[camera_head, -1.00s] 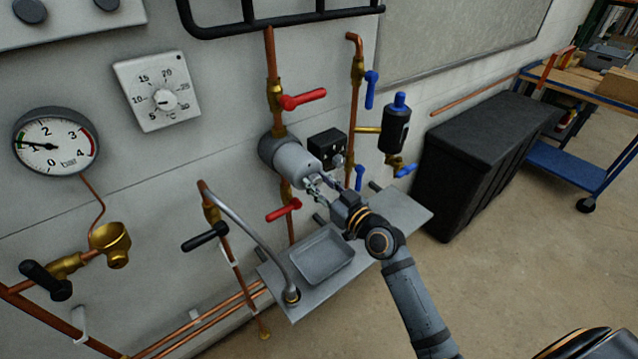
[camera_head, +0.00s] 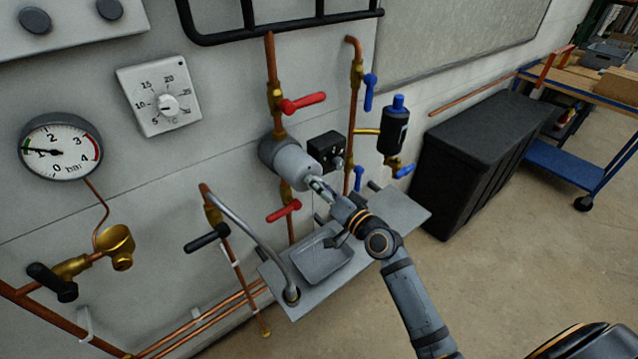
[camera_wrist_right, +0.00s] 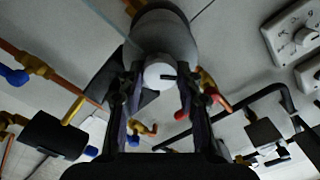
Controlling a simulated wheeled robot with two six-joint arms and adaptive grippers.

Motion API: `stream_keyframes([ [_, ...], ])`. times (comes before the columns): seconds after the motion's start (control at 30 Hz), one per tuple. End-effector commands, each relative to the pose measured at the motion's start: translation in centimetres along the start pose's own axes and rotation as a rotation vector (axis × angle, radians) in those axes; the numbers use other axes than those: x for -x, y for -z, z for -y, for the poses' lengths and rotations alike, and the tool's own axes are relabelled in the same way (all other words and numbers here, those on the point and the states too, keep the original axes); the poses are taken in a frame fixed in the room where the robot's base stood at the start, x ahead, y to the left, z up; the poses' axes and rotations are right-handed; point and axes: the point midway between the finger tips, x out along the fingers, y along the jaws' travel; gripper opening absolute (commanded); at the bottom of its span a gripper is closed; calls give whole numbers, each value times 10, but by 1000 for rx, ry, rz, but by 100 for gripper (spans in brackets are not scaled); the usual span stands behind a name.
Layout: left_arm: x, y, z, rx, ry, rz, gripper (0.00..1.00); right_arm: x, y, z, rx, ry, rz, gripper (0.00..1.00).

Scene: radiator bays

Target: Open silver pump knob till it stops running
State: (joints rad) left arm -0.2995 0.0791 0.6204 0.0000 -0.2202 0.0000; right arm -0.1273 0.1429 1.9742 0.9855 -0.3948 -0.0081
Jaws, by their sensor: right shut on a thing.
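The silver pump (camera_head: 294,162) sticks out from the wall in the copper pipe line between two red-handled valves. In the wrist view its grey body (camera_wrist_right: 163,35) is at the top, with the pale round knob (camera_wrist_right: 160,73) and its dark slot on the front end. My right gripper (camera_head: 320,187) is at the pump's front end, shut on the knob, with one finger on each side of it in the wrist view (camera_wrist_right: 160,85). In the head view the fingers largely hide the knob. My left gripper is not in view.
Red levers (camera_head: 303,102) (camera_head: 283,211) sit above and below the pump. A black box (camera_head: 326,148), blue levers and a dark cylinder (camera_head: 396,130) are to its right. A grey shelf (camera_head: 400,212) with a tray (camera_head: 322,258) lies below. A black chest (camera_head: 478,150) stands further right.

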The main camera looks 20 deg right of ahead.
Motion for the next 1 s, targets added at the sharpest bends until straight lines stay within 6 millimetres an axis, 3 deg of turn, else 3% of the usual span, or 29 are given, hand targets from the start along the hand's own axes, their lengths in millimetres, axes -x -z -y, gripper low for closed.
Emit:
stream_keyframes([
  [1.0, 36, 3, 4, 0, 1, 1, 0, 0, -1, -2, -964, -2, 1, 3],
])
